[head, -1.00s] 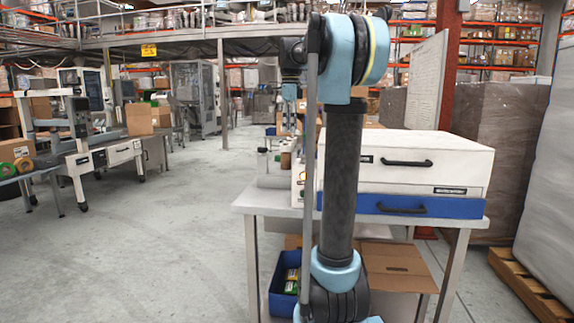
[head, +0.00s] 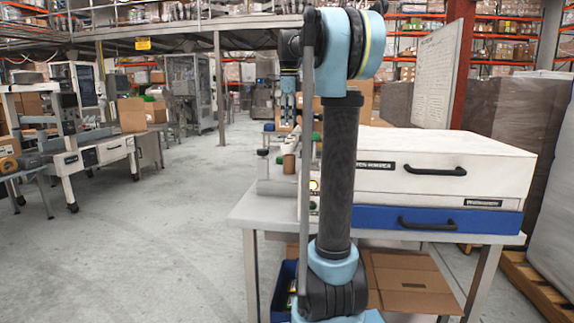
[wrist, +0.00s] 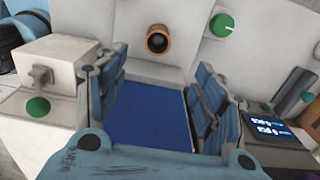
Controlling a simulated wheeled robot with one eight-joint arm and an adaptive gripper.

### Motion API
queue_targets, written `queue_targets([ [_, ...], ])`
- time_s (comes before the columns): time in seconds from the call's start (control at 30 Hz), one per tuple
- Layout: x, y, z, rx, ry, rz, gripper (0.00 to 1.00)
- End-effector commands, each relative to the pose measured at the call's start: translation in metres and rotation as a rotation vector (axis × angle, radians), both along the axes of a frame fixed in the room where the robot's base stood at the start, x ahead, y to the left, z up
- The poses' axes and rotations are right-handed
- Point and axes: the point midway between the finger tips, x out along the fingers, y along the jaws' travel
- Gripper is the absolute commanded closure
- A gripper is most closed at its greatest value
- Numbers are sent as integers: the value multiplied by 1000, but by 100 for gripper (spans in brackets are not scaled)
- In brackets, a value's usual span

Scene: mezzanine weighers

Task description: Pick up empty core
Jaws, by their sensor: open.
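A brown cardboard core (head: 290,163) shows in the head view at the left end of the white machine, above the metal table. In the wrist view a brown ring with a dark hollow, likely the same core (wrist: 157,40), is seen end-on near the top centre, against a pale surface. My gripper (head: 286,110) hangs above and beyond the core in the head view. In the wrist view my gripper (wrist: 158,95) has its blue fingers wide apart, with only a blue panel showing between them. The core lies beyond the fingertips, untouched.
The white machine (head: 430,163) with a blue drawer sits on the metal table (head: 262,205). A green knob (wrist: 222,25) is right of the core, and a lit display (wrist: 272,130) is at right. Cardboard and a blue bin (head: 283,290) are below the table.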

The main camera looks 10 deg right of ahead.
Motion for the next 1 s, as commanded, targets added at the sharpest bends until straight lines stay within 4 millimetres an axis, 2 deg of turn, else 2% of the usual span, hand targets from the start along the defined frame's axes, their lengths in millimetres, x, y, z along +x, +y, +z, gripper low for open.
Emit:
queue_targets([
  [0.17, 0, 0, -13, 0, 0, 0, 37],
  [0.7, -1, 0, -104, 0, 0, 0, 37],
  [0.83, -1, 0, -117, 0, 0, 0, 37],
  [1.0, -2, 0, -125, 0, 0, 0, 37],
])
